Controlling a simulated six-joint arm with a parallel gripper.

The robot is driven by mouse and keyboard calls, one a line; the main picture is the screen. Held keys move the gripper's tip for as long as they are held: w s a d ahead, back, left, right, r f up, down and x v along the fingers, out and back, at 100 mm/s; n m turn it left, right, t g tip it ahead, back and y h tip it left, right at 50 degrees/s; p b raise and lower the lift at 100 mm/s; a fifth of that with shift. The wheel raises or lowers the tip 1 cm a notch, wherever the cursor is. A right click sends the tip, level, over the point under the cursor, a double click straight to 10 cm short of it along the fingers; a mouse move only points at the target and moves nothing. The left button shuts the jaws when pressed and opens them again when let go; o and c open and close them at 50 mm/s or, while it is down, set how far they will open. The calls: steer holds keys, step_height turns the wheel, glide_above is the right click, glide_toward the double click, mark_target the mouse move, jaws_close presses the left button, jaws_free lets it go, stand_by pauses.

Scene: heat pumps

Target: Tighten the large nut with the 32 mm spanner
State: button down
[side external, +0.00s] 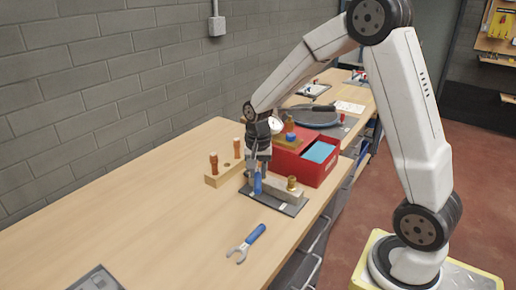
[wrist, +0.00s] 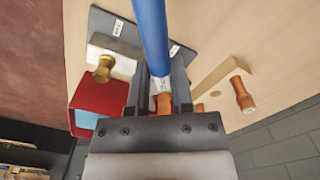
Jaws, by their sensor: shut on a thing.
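A second blue-handled tool, an open-ended spanner (side external: 241,250), lies flat on the bench. A brass nut fitting (side external: 291,183) sits on a pale block on the plate, to the right of my gripper. It also shows in the wrist view (wrist: 104,68), left of the fingers, apart from them.
A wooden block (side external: 222,174) with orange-brown pegs stands left of my gripper. A red box (side external: 318,172) with blue inside stands behind the fitting. The dark plate (side external: 276,204) lies beneath. The bench's left front is mostly clear, with a grey plate (side external: 97,279) at its edge.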

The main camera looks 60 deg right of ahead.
steer(key=shift+d+m, duration=0.2)
steer(key=shift+m, duration=0.2)
steer(key=shift+f, duration=0.2)
steer(key=shift+w+d+f, duration=0.25)
steer(key=shift+d+f, duration=0.1)
steer(key=shift+f, duration=0.4)
steer(key=shift+w+d+f, duration=0.2)
steer(key=shift+d+f, duration=0.15)
steer(key=shift+f, duration=0.45)
steer(key=shift+w+d+f, duration=0.25)
steer(key=shift+d+f, duration=0.1)
steer(key=shift+f, duration=0.4)
steer(key=shift+w+d, duration=0.35)
steer(key=shift+d, duration=0.25)
steer(key=shift+w+d, duration=0.3)
steer(key=shift+d, duration=0.3)
stand_by(0.7)
steer(key=shift+w+a, duration=0.1)
steer(key=shift+w, duration=0.05)
